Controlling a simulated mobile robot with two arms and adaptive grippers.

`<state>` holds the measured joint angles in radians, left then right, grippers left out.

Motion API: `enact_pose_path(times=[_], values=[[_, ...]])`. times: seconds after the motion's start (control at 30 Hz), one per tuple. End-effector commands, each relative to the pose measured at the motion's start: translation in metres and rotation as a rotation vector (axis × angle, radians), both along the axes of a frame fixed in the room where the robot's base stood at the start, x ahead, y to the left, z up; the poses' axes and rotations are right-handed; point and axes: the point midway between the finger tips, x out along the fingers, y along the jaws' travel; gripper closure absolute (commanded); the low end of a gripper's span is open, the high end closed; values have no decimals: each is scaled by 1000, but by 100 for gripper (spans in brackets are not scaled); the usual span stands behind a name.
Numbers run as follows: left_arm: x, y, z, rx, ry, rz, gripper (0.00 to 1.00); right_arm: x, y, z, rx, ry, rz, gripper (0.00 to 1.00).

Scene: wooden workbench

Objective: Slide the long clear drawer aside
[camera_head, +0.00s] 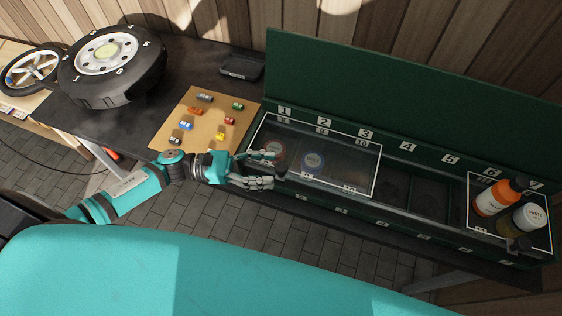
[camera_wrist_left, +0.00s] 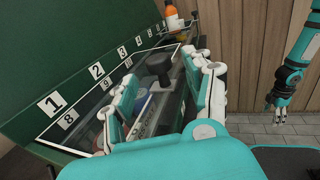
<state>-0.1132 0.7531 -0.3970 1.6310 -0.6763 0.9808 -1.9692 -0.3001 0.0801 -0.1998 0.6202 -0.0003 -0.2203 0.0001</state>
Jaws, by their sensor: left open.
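The long clear drawer (camera_head: 345,168), a see-through panel with a white outline, covers the left part of the green case under numbers 1 to 3. It also shows in the left wrist view (camera_wrist_left: 88,128). My right gripper (camera_wrist_left: 278,110) hangs off to the right in that view, too small to read.
Round discs, one blue (camera_head: 313,161), show under the clear panel. Orange (camera_head: 491,198) and white-capped (camera_head: 524,222) bottles stand at the case's right end on a shorter outlined panel. The middle compartments are uncovered. A board of toy cars (camera_head: 196,143) and a tyre (camera_head: 110,62) lie left.

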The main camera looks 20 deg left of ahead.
Motion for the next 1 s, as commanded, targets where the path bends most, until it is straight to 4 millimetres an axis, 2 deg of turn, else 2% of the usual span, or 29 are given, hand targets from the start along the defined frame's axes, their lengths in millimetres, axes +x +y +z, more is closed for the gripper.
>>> enact_pose_path(times=[0.1,0.23,0.63,1.0], values=[[6,-19,4,-2,-2,0,48,0,1,11,1,0,0,26],[10,-32,2,1,-2,0,48,0,1,15,1,0,-1,26],[11,-38,0,1,-1,0,49,0,1,15,1,0,-1,26],[11,-38,0,1,-1,0,97,0,1,15,1,-1,-1,26]])
